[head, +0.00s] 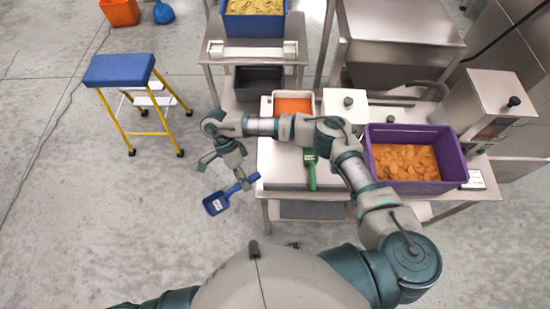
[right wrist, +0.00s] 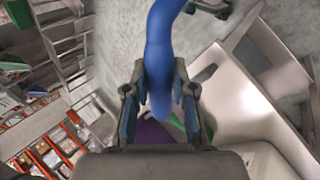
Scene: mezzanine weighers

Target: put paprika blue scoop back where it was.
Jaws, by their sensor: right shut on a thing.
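The blue scoop (head: 215,204) is in my right gripper (head: 238,178), left of the steel table and over the floor. Its pan points to the lower left and carries a small white label. In the right wrist view the blue handle (right wrist: 160,60) of the scoop runs between the two fingers of my right gripper (right wrist: 163,105). A white tub (head: 293,94) of orange-red powder, perhaps the paprika, stands on the table behind my right forearm. My left gripper is out of view.
A green scoop (head: 311,172) lies on the pale table surface (head: 280,170). A purple crate (head: 452,157) of orange pieces stands to the right. A blue crate (head: 253,26) of yellow contents is at the back. A blue-topped step stool (head: 118,70) stands left on open floor.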

